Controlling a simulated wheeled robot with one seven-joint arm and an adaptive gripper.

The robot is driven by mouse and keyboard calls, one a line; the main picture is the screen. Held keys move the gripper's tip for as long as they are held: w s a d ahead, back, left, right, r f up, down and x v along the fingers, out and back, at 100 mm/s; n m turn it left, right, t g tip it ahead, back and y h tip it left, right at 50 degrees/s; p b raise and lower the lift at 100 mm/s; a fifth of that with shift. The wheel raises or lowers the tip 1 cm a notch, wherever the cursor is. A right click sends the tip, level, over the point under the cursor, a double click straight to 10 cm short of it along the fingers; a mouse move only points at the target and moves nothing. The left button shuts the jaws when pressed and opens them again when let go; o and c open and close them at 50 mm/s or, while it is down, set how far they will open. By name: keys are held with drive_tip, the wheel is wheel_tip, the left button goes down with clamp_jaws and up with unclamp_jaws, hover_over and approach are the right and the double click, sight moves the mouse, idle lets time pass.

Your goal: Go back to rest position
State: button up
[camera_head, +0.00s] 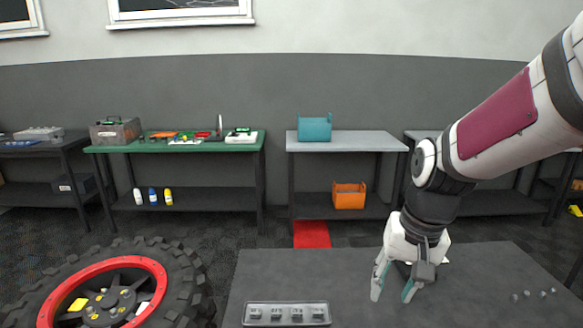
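My gripper (393,292) hangs from my arm at the right, pointing down over the dark grey table (300,270) in front. Its two teal-tipped fingers are apart, and I see nothing between them. A small whitish patch shows just behind the gripper's wrist; I cannot tell what it is.
A grey tray (286,314) with several small metal parts lies at the table's front. Several small bolts (528,295) stand at its right. A large tyre with a red rim (150,268) is at left. Benches, including a green-topped one (140,149), line the wall.

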drive_tip(key=s+r+n+t, duration=0.1)
drive_tip(key=s+r+t, duration=0.1)
drive_tip(key=s+r, duration=0.2)
drive_tip(key=s+r+n+t+h, duration=0.1)
drive_tip(key=s+r, duration=0.4)
drive_tip(key=s, duration=0.6)
drive_tip(key=shift+d+r+n+t, duration=0.2)
drive_tip(key=shift+d+n+t, duration=0.2)
drive_tip(key=shift+d+n, duration=0.1)
drive_tip(key=shift+a, duration=0.2)
drive_tip(key=shift+c, duration=0.3)
